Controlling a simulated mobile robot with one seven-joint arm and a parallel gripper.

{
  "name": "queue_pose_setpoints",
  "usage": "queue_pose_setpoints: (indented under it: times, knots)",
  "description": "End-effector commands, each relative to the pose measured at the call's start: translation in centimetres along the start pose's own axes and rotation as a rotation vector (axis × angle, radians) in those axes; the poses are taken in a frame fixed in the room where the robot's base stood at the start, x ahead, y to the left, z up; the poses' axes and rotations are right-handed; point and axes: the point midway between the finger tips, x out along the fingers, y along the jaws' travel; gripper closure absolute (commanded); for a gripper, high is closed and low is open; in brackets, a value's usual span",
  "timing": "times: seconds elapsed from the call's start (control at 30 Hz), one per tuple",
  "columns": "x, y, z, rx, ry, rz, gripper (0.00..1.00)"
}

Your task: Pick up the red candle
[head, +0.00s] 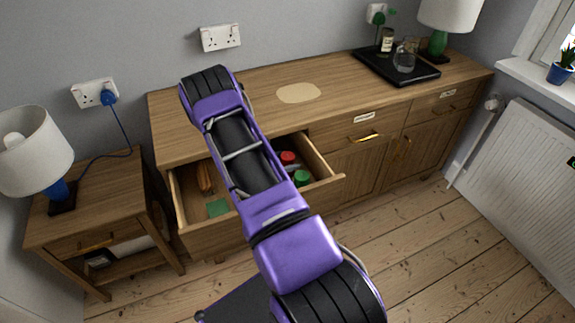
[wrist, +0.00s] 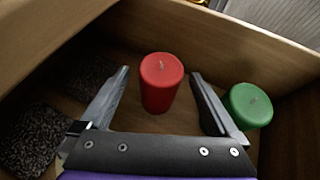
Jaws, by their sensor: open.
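The red candle (wrist: 161,84) stands upright on the floor of the open drawer (head: 185,215), with its wick showing on top. In the head view part of the red candle (head: 288,157) shows just right of my arm. My gripper (wrist: 160,74) is open, with one finger on each side of the candle in the wrist view and a gap on both sides. I cannot tell how far down the candle the fingertips reach. My arm hides the gripper in the head view.
A green candle (wrist: 249,106) stands close beside the right finger. Dark speckled pieces (wrist: 35,140) lie left in the drawer. The drawer walls (wrist: 235,30) rise around the gripper. The dresser top (head: 330,95) is above, with a black tray (head: 425,73) at its right end.

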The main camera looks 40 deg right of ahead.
Motion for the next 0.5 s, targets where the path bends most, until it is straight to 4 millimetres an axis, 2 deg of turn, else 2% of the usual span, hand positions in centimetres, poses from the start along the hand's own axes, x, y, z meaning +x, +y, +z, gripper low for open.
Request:
queue_pose_setpoints:
  times: [0.1, 0.5]
  knots:
    - [-0.04, 0.01, -0.01, 0.000, 0.000, 0.000, 0.05]
    - [-0.07, 0.00, -0.01, 0.000, 0.000, 0.000, 0.77]
